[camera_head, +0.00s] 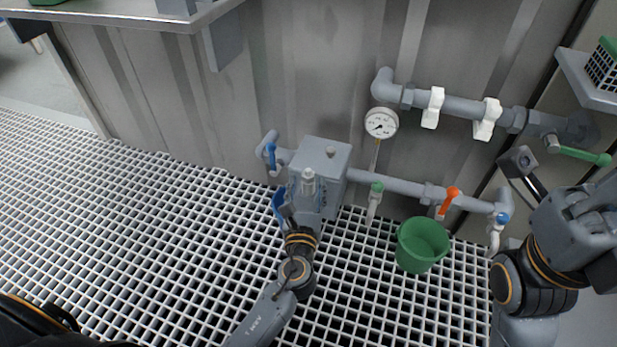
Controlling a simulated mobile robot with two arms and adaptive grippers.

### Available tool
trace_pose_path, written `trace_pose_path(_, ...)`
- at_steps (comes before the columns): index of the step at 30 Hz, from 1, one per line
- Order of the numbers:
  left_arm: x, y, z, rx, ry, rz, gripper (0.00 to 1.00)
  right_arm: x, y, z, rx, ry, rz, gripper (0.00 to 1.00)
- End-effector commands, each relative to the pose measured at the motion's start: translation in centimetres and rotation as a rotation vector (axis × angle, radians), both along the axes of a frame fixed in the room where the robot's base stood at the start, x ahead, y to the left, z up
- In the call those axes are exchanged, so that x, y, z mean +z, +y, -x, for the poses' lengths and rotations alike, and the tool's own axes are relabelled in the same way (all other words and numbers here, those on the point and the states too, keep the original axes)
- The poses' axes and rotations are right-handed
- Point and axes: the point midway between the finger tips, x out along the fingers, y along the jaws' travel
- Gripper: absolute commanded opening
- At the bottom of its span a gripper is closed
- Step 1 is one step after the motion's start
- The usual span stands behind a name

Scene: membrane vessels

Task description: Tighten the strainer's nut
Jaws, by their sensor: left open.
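A grey boxy fitting (325,160) sits on the lower pipe run, with a pale round cap or nut (308,176) on its near side. I cannot tell for certain which part is the strainer's nut. My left gripper (288,213) is open just below this cap, close to the front of the fitting. Its fingers are small and dark here, and contact cannot be made out. My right gripper (520,164) is at the right, beside the wall pipes and away from the fitting. Its finger opening is not clear.
A green bucket (422,245) stands on the white floor grating (130,220). A green-handled valve (580,155) is near my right arm.

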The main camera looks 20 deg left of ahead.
Motion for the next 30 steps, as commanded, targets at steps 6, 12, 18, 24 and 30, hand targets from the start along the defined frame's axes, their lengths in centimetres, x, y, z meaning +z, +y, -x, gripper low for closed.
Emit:
trace_pose_path(6,-0.1,0.7,-3.2,0.001,0.0,0.001,0.51,0.2,0.1,0.3,-0.001,-0.025,0.001,0.0)
trace_pose_path(12,-0.1,0.9,-4.2,0.0,0.001,0.0,0.51,0.5,0.1,0.4,-0.002,-0.032,0.003,0.0)
trace_pose_path(18,0.0,1.0,-4.2,0.0,0.001,0.001,0.51,0.6,0.1,0.5,-0.001,-0.037,0.002,0.0)
trace_pose_path(24,0.0,1.0,-4.2,0.0,0.001,0.001,0.18,0.6,0.1,0.5,-0.001,-0.037,0.001,0.0)
trace_pose_path(30,0.0,1.0,-4.2,-0.001,0.001,0.001,0.0,0.6,0.1,0.5,-0.001,-0.035,0.002,0.0)
